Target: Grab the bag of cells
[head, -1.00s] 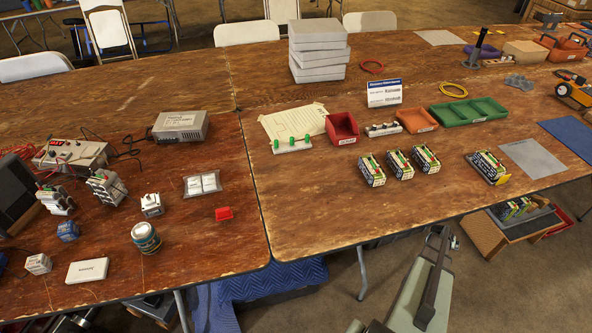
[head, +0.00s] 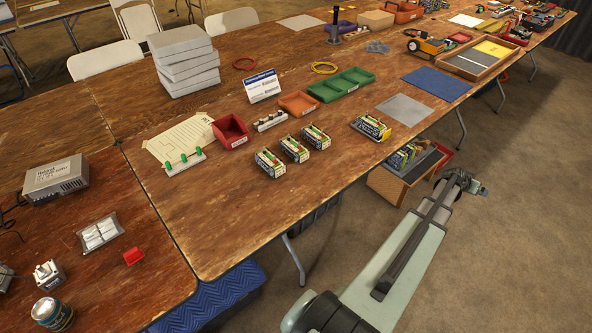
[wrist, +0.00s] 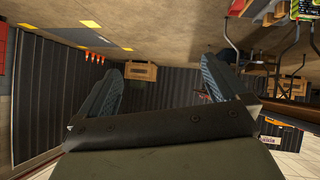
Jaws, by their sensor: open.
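A clear flat bag of silvery-white cells (head: 100,232) lies on the left table in the head view, left of a small red part. My gripper (head: 480,188) is far to the right of the bag, out past the front edge of the tables and above the floor. In the wrist view my gripper (wrist: 165,85) shows its two fingers spread wide with nothing between them. The bag does not show in the wrist view.
A red clip-like part (head: 133,256), a grey power supply box (head: 56,178) and a can (head: 52,313) are near the bag. Battery packs (head: 294,149) and coloured bins (head: 231,131) stand on the right table (head: 230,205).

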